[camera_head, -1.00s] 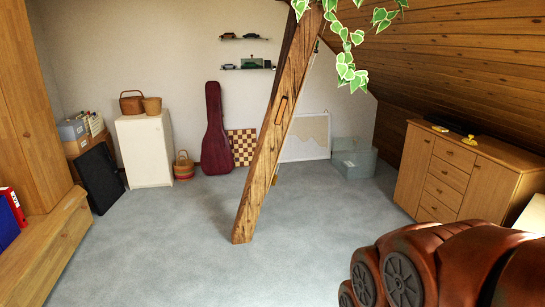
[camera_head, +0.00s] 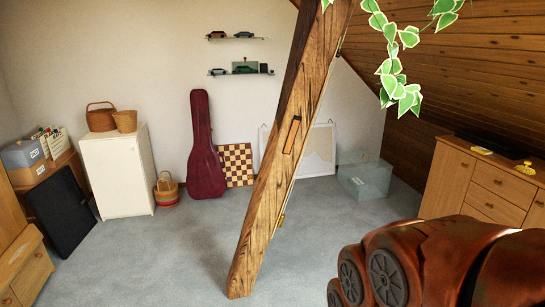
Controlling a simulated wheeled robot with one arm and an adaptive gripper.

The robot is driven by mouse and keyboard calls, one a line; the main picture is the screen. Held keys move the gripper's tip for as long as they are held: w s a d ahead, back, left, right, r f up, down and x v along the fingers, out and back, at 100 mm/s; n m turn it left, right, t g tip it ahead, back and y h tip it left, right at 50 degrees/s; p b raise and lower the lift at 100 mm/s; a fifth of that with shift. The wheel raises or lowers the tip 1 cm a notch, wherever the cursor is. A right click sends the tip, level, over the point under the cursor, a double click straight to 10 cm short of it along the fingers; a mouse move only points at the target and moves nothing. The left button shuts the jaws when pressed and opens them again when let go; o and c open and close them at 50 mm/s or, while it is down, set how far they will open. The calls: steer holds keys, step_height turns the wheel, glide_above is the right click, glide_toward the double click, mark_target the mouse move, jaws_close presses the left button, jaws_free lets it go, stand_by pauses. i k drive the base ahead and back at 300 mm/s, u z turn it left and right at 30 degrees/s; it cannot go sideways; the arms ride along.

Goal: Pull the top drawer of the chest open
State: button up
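The wooden chest (camera_head: 447,182) stands at the right under the sloped wall, partly cut off by the picture edge. Its top drawer (camera_head: 508,187) is in the middle column, with a small dark knob, and looks closed. A second drawer (camera_head: 486,204) shows below it. The lower drawers are hidden behind my own reddish-brown arm at the lower right. My gripper is not in view.
A slanted timber brace (camera_head: 262,205) stands mid-room, left of the chest. A glassy-looking storage box (camera_head: 365,180) sits by the back wall. Leaves hang above. A yellow object (camera_head: 525,168) is on the chest top. Grey floor (camera_head: 185,255) is clear left of the brace.

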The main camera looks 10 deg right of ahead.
mark_target(520, 192)
steer(key=i, duration=1.05)
steer(key=z, duration=2.65)
steer(key=i, duration=2.5)
steer(key=u, duration=2.6)
